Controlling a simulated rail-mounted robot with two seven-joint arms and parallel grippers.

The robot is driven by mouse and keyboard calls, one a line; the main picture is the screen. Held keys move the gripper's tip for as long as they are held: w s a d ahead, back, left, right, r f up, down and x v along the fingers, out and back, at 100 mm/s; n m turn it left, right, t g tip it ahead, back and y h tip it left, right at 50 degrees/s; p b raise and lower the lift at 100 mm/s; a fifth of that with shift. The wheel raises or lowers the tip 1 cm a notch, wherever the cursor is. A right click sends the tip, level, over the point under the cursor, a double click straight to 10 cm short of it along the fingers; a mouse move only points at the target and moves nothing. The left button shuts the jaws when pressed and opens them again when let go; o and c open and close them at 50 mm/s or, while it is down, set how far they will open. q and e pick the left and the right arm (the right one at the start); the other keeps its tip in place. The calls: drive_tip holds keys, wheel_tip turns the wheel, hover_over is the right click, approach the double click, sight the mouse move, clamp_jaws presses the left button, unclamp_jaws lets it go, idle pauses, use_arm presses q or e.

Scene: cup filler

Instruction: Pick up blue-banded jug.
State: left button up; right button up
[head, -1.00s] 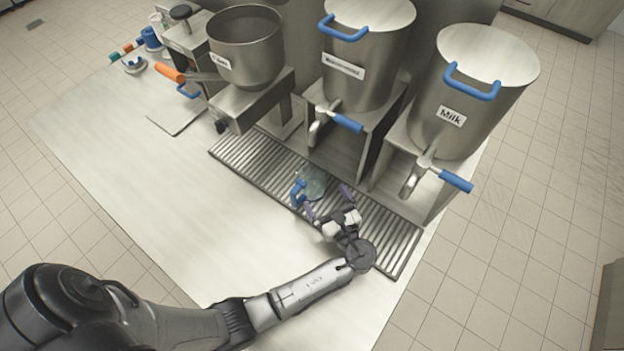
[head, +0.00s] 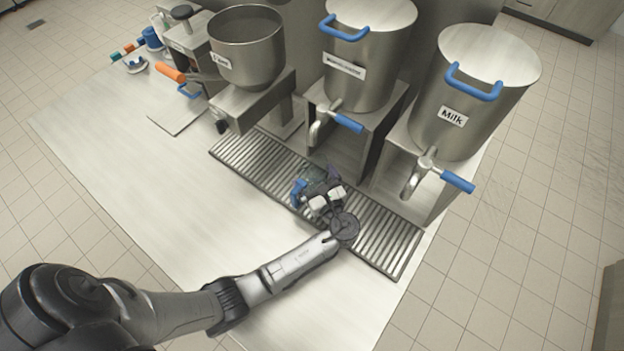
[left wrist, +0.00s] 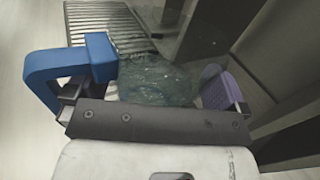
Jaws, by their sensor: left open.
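The blue-banded jug stands on the slatted drip grate (head: 385,238). In the head view my left gripper (head: 317,182) covers most of it, and its blue handle (head: 297,190) shows at the left. In the left wrist view the jug's clear body (left wrist: 155,82) lies between my fingers, with the blue handle (left wrist: 70,72) by the left finger. The purple pad of the right finger (left wrist: 218,90) is on the other side of the body. My left gripper is open around the jug. My right gripper is not in view.
Behind the grate stand the Milk container (head: 470,95), a second labelled container (head: 365,60) and an open hopper (head: 245,50). Their taps (head: 318,128) overhang near the grate. The steel counter (head: 150,180) is bare at the front left.

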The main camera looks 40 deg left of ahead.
use_arm(q)
drive_tip(key=c, duration=0.9)
drive_tip(key=shift+r, duration=0.1)
